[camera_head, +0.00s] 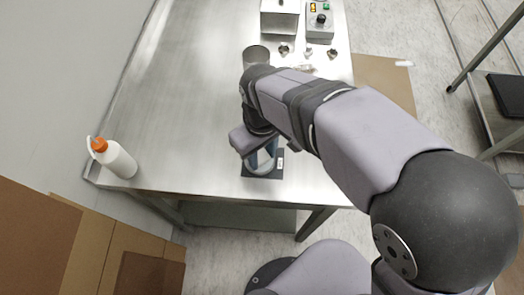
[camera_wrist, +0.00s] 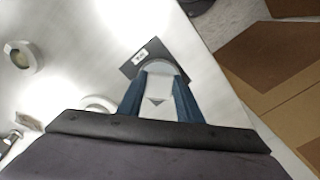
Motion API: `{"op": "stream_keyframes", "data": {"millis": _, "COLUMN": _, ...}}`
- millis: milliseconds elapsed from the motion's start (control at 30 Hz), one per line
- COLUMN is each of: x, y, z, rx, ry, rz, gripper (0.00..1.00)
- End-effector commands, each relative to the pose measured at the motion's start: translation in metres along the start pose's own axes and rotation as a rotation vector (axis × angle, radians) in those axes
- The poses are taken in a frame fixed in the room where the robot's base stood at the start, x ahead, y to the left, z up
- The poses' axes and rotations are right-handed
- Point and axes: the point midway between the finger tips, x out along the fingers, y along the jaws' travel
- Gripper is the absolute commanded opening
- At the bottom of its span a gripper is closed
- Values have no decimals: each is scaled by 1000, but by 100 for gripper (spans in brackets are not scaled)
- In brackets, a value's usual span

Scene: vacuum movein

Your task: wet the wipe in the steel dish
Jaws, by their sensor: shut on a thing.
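My gripper (camera_head: 263,160) is low over the front edge of the steel table, with blue fingers. In the wrist view, its fingers (camera_wrist: 157,98) are shut on a pale flat piece, which looks like the wipe (camera_wrist: 159,84). A rounded grey-white shape shows at the fingertips, over a dark labelled plate (camera_wrist: 131,67); whether they touch is unclear. The plate also shows in the head view (camera_head: 278,170). I cannot confirm which round thing is the dish.
A white bottle with an orange top (camera_head: 117,159) stands at the front left corner. A steel box (camera_head: 279,19) and a grey control box (camera_head: 320,24) stand at the back. Several small metal parts (camera_head: 308,52) lie before them. The left middle of the table is clear.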

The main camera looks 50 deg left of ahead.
Motion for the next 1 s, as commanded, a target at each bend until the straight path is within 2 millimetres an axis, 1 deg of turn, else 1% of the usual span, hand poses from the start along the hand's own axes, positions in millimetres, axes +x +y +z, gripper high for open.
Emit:
{"op": "stream_keyframes", "data": {"millis": 600, "x": 7, "y": 0, "z": 0, "rx": 0, "ry": -1, "rz": 0, "gripper": 14}}
{"op": "stream_keyframes", "data": {"millis": 1000, "x": 7, "y": 0, "z": 0, "rx": 0, "ry": -1, "rz": 0, "gripper": 14}}
